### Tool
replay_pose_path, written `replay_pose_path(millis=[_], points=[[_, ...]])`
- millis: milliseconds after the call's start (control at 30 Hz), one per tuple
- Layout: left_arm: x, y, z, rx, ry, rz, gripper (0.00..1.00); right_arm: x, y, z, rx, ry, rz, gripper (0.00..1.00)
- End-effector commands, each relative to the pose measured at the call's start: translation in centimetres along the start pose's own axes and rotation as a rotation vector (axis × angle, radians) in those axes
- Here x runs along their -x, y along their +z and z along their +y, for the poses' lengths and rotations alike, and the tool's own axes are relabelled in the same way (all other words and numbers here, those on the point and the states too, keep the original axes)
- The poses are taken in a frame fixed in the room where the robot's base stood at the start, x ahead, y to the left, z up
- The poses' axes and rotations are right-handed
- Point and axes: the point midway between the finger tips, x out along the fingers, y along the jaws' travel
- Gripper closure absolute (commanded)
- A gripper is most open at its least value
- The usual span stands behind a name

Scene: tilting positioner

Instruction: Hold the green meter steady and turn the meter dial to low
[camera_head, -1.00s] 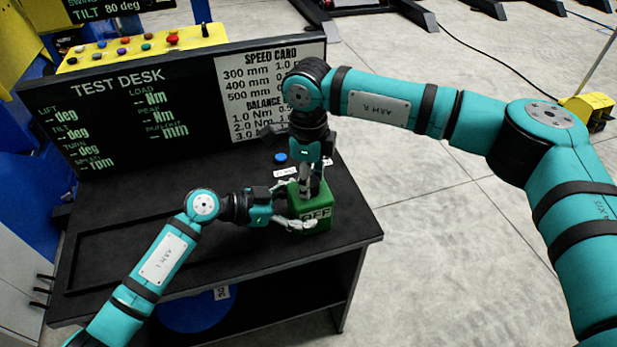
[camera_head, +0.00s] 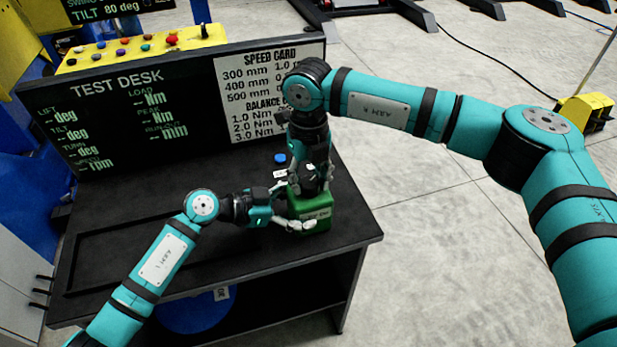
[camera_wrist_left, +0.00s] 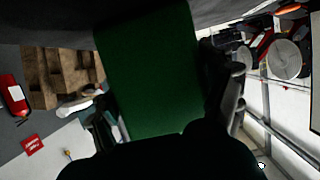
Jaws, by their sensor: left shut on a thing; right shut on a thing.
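The green meter (camera_head: 318,211) stands upright on the desk near its right front corner. My left gripper (camera_head: 295,212) comes from the left and is shut on the meter's body. In the left wrist view the green meter (camera_wrist_left: 152,70) fills the middle, between the dark fingers of my left gripper (camera_wrist_left: 168,112). My right gripper (camera_head: 311,186) points down from above and is shut at the meter's top. The dial is hidden under its fingers. A small pale label shows on the meter's front, too small to read.
The black test desk (camera_head: 130,240) has a free top to the left. A display panel with a speed card (camera_head: 268,90) stands behind. A blue button (camera_head: 280,158) is just behind the meter. A blue round thing (camera_head: 195,312) is under the desk.

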Motion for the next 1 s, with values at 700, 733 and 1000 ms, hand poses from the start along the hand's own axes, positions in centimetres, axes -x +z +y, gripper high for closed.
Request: replay_pose_path(millis=[700, 733, 1000], points=[[-0.02, 0.11, -0.03, 0.001, -0.001, -0.002, 0.65, 0.0, -0.06, 0.12, -0.21, 0.003, 0.001, 0.93], [-0.02, 0.11, -0.03, 0.001, -0.001, -0.002, 0.65, 0.0, -0.06, 0.13, -0.21, 0.003, 0.002, 0.93], [-0.02, 0.12, -0.03, 0.001, -0.001, -0.002, 0.65, 0.0, -0.07, 0.15, -0.209, 0.003, 0.002, 0.56]])
